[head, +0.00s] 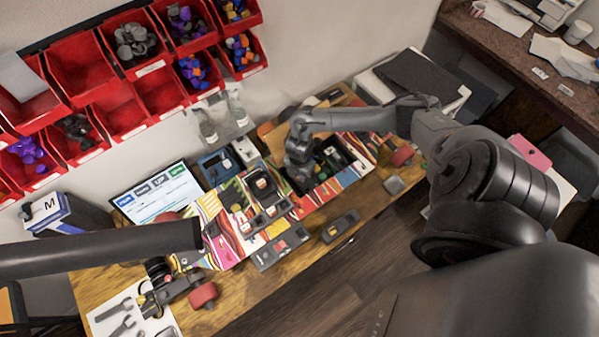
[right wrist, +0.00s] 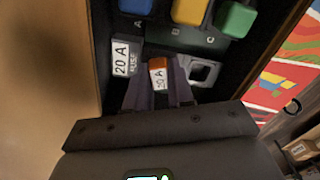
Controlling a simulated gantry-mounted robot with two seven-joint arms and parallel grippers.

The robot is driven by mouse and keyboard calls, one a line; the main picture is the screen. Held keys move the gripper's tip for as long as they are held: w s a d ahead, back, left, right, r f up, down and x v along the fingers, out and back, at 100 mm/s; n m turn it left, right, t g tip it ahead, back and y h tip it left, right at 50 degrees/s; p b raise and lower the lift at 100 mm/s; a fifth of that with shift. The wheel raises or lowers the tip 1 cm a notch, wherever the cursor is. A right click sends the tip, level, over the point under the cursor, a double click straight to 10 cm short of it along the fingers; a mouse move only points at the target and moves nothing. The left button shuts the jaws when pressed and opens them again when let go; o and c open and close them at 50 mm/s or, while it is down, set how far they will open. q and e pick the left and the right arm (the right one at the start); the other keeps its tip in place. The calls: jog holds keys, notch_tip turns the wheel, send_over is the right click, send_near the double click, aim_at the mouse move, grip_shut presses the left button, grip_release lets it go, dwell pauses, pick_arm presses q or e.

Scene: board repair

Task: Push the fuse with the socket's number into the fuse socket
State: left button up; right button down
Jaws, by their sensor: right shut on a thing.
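The fuse (right wrist: 159,74) is orange with a white face reading "20 A". My right gripper (right wrist: 157,88) is shut on it, one finger on each side. The fuse is inside a dark open box, beside a white label (right wrist: 124,58) reading "20 A FUSE". The fuse socket itself is hidden by the fuse and fingers; I cannot tell how deep the fuse sits. In the head view my right gripper (head: 300,182) reaches down at the black box (head: 347,152) on the colourful board (head: 310,201). My left arm comes in from the left; its gripper cannot be made out.
Blue (right wrist: 136,5), yellow (right wrist: 190,11) and green (right wrist: 234,19) blocks sit in the box beyond the fuse. A grey ring-shaped part (right wrist: 204,72) is just right of it. Dark modules (head: 280,246) lie along the board's near side. Red bins (head: 125,110) hang behind.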

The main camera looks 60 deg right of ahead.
jog(key=c, duration=0.9)
grip_release()
jog(key=shift+c, duration=0.2)
jog(key=shift+o, duration=0.2)
jog(key=shift+o, duration=0.4)
jog(key=shift+o, duration=1)
jog(key=shift+r, duration=0.15)
jog(key=shift+r+p, duration=0.3)
jog(key=shift+p, duration=0.25)
jog(key=shift+r+p, duration=1)
jog(key=shift+p, duration=0.1)
